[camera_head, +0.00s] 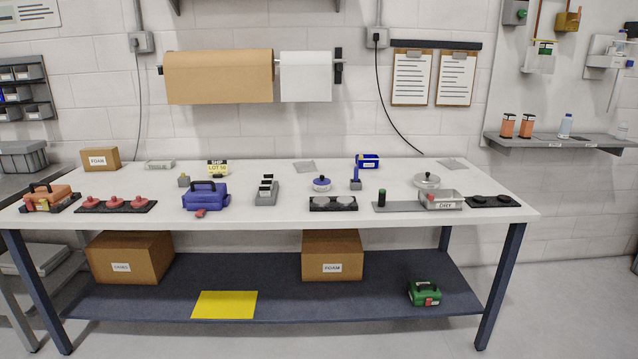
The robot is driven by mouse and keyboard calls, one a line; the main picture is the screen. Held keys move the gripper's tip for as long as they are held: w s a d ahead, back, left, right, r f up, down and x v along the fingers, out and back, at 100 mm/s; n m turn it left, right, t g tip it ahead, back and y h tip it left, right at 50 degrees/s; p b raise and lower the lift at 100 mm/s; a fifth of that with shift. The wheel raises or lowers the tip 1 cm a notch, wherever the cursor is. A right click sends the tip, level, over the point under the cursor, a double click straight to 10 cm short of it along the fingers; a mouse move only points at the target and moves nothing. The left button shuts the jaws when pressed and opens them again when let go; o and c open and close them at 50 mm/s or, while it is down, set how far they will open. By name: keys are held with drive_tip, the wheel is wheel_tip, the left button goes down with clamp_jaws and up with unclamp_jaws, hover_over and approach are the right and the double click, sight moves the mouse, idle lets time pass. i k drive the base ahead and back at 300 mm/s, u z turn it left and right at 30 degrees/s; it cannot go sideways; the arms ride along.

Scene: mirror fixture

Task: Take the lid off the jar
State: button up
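A small round white container (321,185) with a blue band and a dark knob on top stands near the middle of the white table. A silver round vessel (427,182) with a domed, knobbed top stands further right, behind a labelled grey bin. Both tops look seated. I cannot tell for sure which of the two is the jar. My gripper and arm are not in view.
Bare tabletop lies around the small round container.

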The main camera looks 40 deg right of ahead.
sight(322, 181)
drive_tip(key=z, duration=0.3)
drive_tip(key=i, duration=1)
drive_tip(key=u, duration=0.3)
